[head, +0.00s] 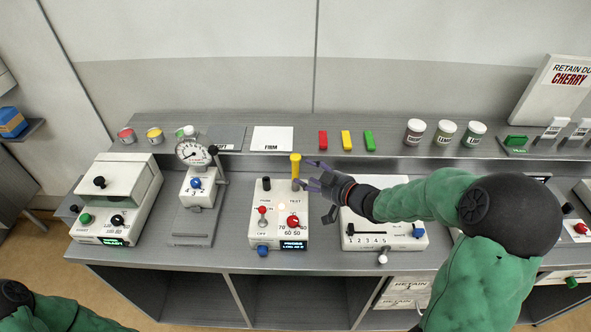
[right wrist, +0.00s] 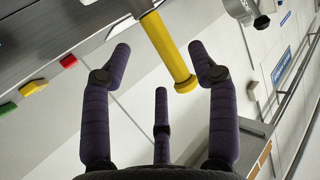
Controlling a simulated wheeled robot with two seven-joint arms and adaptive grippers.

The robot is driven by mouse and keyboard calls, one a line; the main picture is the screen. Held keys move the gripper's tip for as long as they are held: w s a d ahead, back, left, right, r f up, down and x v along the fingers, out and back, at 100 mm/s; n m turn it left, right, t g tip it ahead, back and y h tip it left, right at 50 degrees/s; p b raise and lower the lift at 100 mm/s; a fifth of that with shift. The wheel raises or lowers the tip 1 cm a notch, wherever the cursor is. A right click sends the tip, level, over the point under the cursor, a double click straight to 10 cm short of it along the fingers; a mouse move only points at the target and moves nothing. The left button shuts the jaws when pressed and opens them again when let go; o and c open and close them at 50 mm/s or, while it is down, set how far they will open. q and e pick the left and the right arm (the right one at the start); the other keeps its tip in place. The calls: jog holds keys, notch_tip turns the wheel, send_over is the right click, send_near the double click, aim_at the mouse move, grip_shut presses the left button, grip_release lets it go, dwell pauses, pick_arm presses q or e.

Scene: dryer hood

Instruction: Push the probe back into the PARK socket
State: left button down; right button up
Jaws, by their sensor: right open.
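The yellow probe (head: 295,166) stands upright at the right-hand socket, marked TEST, on the white tester box (head: 280,215). A short black post (head: 266,184) stands at the left-hand position; its small label is hard to read. My right gripper (head: 309,175) is open just to the right of the probe. In the right wrist view the probe (right wrist: 168,52) shows between the spread fingertips of my right gripper (right wrist: 160,50), with gaps on both sides. The probe's lower end in the socket is hard to make out. My left gripper is out of view.
A gauge stand (head: 195,185) is left of the tester, and a white box with a slider (head: 385,232) is right of it, under my right arm. Red (head: 323,140), yellow (head: 346,141) and green (head: 369,140) blocks lie on the ledge behind.

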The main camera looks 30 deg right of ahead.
aim_at(297, 169)
jog(key=shift+r+b+x, duration=0.2)
jog(key=shift+b+x, duration=0.7)
jog(key=shift+x, duration=1.85)
jog(key=shift+w, duration=0.1)
jog(key=shift+r, duration=0.1)
grip_shut()
